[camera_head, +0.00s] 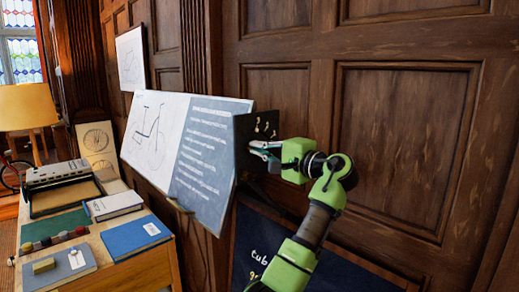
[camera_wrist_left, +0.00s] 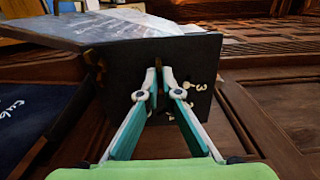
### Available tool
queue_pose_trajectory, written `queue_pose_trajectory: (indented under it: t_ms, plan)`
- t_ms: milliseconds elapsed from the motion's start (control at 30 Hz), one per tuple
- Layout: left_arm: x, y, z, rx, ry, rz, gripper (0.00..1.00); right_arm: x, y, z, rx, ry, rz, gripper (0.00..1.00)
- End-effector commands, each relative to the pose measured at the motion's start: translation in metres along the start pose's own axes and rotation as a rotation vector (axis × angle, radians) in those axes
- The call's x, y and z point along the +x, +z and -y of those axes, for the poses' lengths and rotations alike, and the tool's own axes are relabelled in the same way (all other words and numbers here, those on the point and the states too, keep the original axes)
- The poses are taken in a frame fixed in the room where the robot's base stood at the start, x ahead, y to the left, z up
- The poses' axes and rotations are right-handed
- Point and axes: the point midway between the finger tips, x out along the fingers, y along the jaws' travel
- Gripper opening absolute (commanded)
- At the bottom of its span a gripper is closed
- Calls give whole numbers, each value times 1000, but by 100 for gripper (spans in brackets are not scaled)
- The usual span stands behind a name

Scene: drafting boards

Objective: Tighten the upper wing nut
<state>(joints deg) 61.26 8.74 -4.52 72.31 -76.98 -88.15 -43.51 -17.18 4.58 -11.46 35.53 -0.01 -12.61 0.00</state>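A dark upright plate (camera_head: 243,151) stands at the right end of the tilted drafting board. Small cream-coloured fittings (camera_head: 265,127) are on its face; they look like wing nuts, but are too small to tell apart. In the left wrist view, the plate (camera_wrist_left: 115,85) fills the middle, with cream fittings (camera_wrist_left: 197,87) right of my fingertips. My left gripper (camera_head: 260,150) is at the plate, just below the cream fittings in the head view. In the wrist view its fingertips (camera_wrist_left: 159,73) are close together with a narrow gap. I cannot tell whether anything is between them. My right gripper is out of view.
The drafting board (camera_head: 209,140) carries a bicycle drawing and a written sheet. A wooden desk (camera_head: 150,268) at the left holds books, a typewriter-like machine (camera_head: 60,178) and a lamp (camera_head: 27,105). Panelled wood wall (camera_head: 400,140) stands close behind. A dark lettered board (camera_head: 262,240) is below the plate.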

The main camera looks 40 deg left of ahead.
Motion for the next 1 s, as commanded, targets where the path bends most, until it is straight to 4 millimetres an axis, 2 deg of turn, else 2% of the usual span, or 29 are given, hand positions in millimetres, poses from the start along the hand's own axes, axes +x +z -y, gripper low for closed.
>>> queue_pose_trajectory:
  t_ms: [33,67,100,467,567,1000]
  plan:
    - [0,0,5,-4,-9,-4,18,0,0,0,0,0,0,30]
    - [0,0,5,-4,-9,-4,25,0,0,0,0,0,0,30]
    - [0,0,4,-4,-8,-4,28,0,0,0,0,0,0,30]
    - [-3,-1,1,-1,-2,-3,28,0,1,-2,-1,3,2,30]
    - [-14,-2,1,-1,-2,-5,28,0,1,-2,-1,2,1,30]
    - [-100,-2,1,-1,-3,-5,28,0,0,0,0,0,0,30]
